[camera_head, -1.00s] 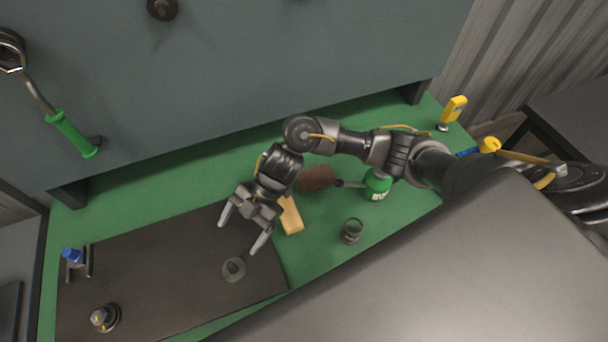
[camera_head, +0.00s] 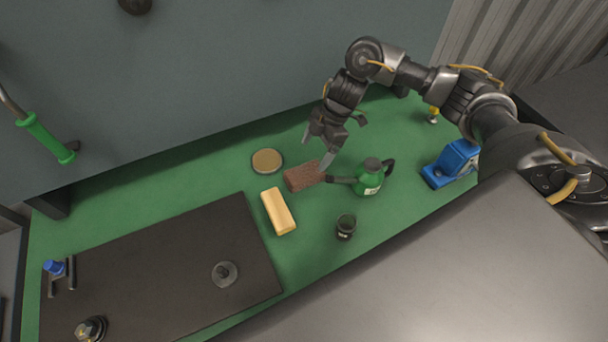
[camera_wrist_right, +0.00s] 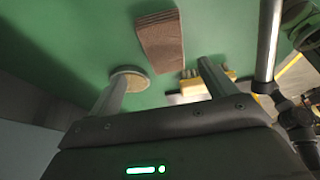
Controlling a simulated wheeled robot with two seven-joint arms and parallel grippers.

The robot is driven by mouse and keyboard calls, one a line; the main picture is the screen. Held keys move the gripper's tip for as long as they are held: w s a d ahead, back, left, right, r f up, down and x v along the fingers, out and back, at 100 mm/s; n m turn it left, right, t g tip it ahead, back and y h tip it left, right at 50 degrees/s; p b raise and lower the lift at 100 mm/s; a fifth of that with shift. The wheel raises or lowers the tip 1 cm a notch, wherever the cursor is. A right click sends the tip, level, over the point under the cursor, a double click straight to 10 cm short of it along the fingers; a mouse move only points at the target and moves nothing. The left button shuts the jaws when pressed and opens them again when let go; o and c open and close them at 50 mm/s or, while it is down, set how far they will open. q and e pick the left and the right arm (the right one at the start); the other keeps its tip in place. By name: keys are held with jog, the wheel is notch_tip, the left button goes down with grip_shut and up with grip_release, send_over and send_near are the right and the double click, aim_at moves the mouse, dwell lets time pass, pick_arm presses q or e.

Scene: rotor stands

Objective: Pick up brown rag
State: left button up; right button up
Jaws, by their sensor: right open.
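The brown rag (camera_head: 303,177) lies on the green bench top, looking like a flat, folded block. It also shows in the right wrist view (camera_wrist_right: 160,40), beyond my fingertips. My right gripper (camera_head: 316,148) is open and empty, just above and behind the rag in the head view. One finger appears close to the rag's far right corner; I cannot tell whether they touch. In the right wrist view the open fingers (camera_wrist_right: 168,72) point towards the rag, which is not between them. My left gripper is out of view.
A green oil can (camera_head: 368,180) has its spout close to the rag's right end. A small dark cup (camera_head: 346,226) stands in front. A blue tool (camera_head: 453,163) is right; a dark mat (camera_head: 150,270) is left.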

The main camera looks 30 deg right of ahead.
aim_at(305, 172)
jog(key=shift+p+x, duration=0.3)
jog(key=shift+x, duration=1.1)
jog(key=x, duration=0.1)
jog(key=p+x, duration=0.1)
jog(key=x, duration=0.1)
jog(key=p+x, duration=0.1)
jog(key=shift+s+a+f, duration=0.2)
jog(key=shift+s+a, duration=0.1)
jog(key=shift+s, duration=0.1)
jog(key=shift+a+f, duration=0.1)
jog(key=shift+f, duration=0.2)
jog(key=shift+c, duration=0.3)
jog(key=c, duration=1)
